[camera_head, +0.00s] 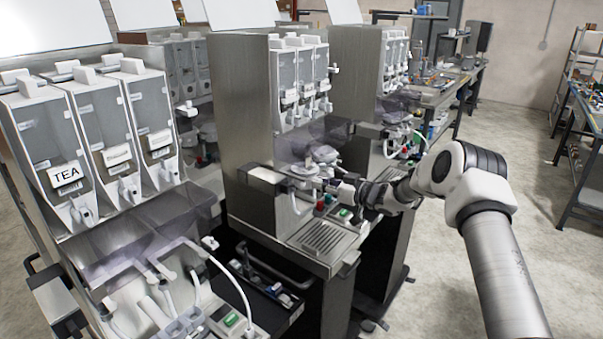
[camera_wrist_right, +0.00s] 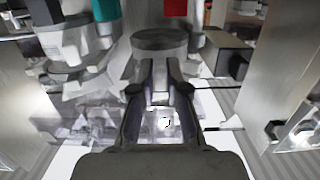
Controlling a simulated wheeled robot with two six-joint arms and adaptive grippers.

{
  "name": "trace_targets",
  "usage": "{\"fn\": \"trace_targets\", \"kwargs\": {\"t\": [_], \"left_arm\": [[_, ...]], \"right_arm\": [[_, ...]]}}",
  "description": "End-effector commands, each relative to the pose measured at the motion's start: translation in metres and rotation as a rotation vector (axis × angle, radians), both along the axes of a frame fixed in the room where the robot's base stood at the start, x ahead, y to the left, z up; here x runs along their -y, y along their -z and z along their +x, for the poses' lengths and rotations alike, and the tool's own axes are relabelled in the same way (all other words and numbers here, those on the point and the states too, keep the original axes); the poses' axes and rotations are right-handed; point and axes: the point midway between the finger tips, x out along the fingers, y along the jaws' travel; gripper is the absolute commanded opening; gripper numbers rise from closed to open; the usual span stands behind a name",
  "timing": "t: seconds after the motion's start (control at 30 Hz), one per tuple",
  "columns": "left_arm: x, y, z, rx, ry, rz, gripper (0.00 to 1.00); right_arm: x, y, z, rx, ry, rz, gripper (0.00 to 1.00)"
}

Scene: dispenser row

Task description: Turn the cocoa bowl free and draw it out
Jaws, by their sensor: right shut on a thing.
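My right gripper (camera_head: 340,189) reaches in from the right to the front of the middle dispenser (camera_head: 305,110), below its canisters. In the right wrist view, its two fingers (camera_wrist_right: 160,82) are closed on a pale tab in front of a round grey part (camera_wrist_right: 160,42), which I take to be the cocoa bowl. In the head view the bowl is too small and too covered by the gripper and nearby parts to make out clearly. No cocoa label is readable. I cannot tell how far the bowl is turned. My left gripper is not in view.
A dispenser with a TEA label (camera_head: 68,175) stands at the left, with white hoses below. Red and green buttons and a drip grate (camera_head: 323,237) lie below my right gripper. Another dispenser (camera_head: 355,90) stands behind. The floor at the right (camera_head: 420,270) is clear.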

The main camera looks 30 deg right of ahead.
Motion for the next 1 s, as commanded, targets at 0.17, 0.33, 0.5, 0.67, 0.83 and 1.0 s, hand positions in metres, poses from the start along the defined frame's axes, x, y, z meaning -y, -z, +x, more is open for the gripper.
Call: {"fn": "trace_targets", "kwargs": {"t": [0.17,0.33,0.5,0.67,0.83,1.0], "left_arm": [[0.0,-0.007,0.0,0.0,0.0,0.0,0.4],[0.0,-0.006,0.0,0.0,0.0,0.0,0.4],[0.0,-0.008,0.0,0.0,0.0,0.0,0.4],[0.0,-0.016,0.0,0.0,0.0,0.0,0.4],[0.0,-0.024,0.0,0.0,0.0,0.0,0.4],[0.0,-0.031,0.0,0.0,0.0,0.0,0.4]], "right_arm": [[0.001,0.0,-0.008,-0.001,-0.001,0.001,0.0],[0.001,0.002,-0.009,-0.002,-0.001,0.0,0.0],[0.002,0.001,-0.011,-0.004,-0.001,0.001,0.0],[0.006,0.0,-0.019,-0.005,-0.001,0.001,0.0],[0.01,-0.001,-0.028,-0.004,-0.001,0.003,0.0],[0.015,-0.001,-0.038,-0.004,0.0,0.002,0.0]]}}
